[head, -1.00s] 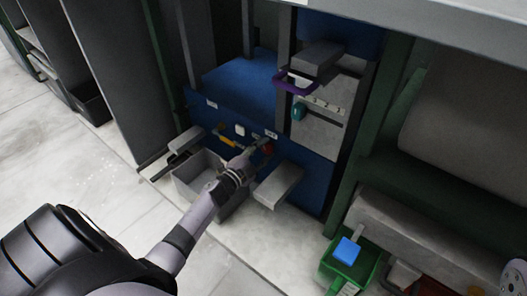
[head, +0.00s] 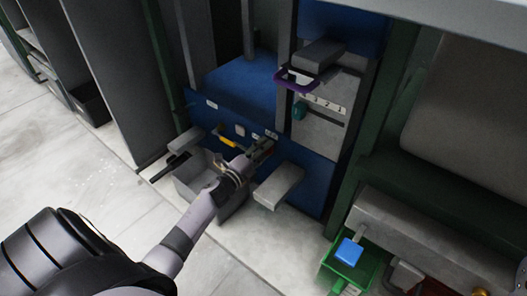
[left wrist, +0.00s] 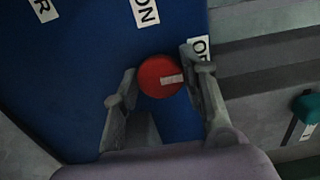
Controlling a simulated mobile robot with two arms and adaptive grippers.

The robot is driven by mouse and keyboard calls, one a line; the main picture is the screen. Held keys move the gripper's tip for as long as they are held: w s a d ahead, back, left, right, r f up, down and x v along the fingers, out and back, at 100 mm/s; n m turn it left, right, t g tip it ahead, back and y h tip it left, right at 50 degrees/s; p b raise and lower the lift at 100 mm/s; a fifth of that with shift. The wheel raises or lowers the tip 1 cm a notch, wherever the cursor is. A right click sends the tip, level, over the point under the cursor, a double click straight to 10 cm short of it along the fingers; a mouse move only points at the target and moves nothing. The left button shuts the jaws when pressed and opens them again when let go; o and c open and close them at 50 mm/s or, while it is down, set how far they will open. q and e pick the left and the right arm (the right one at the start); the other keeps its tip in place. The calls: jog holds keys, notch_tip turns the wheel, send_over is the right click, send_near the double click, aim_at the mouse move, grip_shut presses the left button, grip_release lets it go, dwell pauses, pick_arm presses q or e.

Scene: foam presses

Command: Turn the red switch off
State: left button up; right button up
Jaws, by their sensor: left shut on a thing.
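The red switch (left wrist: 160,77) is a round knob on the blue front panel (left wrist: 85,65), with a pale line on its face. In the left wrist view that line points right, towards a label reading "OF", partly hidden by a finger. The "ON" label (left wrist: 145,12) is above the knob. My left gripper (left wrist: 158,76) has one finger on each side of the knob and is shut on it. In the head view my left gripper (head: 262,152) is at the panel and covers most of the switch. My right gripper is not in view.
A yellow handle (head: 227,142) is on the panel left of the switch. A teal knob (head: 299,110) and a purple-rimmed part (head: 296,80) are above right. A green box (head: 345,272) stands lower right.

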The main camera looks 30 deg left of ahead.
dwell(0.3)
pick_arm(q)
jog(key=o, duration=1.1)
jog(key=shift+o, duration=0.2)
jog(key=s+a, duration=0.1)
jog(key=s, duration=1.1)
